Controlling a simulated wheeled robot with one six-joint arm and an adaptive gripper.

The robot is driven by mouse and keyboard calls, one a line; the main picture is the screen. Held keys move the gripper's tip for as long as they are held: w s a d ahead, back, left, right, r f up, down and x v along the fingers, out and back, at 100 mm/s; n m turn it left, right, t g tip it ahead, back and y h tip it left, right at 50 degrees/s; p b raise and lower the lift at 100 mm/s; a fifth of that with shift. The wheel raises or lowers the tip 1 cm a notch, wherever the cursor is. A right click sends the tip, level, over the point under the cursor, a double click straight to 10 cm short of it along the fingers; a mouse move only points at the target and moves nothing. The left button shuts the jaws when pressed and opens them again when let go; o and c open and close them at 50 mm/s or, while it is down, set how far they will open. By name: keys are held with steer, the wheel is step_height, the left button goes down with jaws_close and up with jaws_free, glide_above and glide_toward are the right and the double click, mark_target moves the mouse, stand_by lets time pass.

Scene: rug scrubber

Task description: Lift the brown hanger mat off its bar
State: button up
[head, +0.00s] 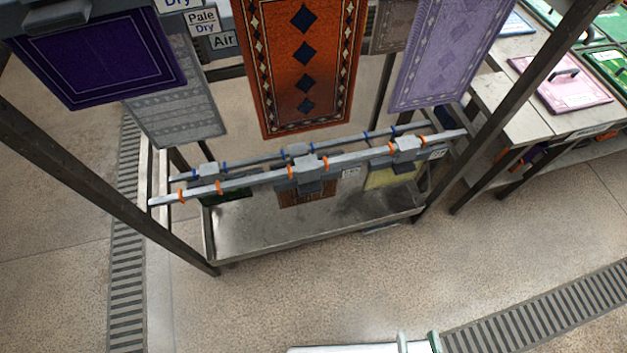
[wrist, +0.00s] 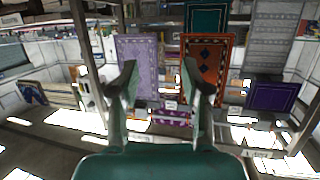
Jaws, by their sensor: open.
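The brown hanger mat (head: 308,194) is small and hangs from a grey block-shaped hanger (head: 308,165) at the middle of the front bar (head: 250,184) in the head view. Only a short part of the mat shows below the hanger, above a grey metal tray. Orange rings sit on the bar on both sides of the hanger. My gripper (wrist: 158,67) shows in the wrist view, with its two green fingers wide apart and nothing between them. It is apart from the mat and the bar. I cannot make out the brown mat in the wrist view.
A dark green mat (head: 232,192) and a yellow mat (head: 392,175) hang on either side. A second bar (head: 255,160) with blue rings runs behind. Large orange (head: 300,60), lilac (head: 443,55) and purple (head: 100,60) rugs hang above. Dark posts frame the rack; floor in front is mostly clear.

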stand_by(0.4)
steer(key=m+t+y, duration=0.3)
steer(key=m, duration=1.3)
glide_toward(314, 193)
steer(key=shift+w+a, duration=0.3)
steer(key=shift+w, duration=1.4)
steer(key=shift+w+a, duration=0.3)
steer(key=shift+w, duration=1.4)
steer(key=shift+w+a, duration=0.3)
steer(key=shift+w, duration=1.4)
jaws_close()
steer(key=shift+r, duration=0.1)
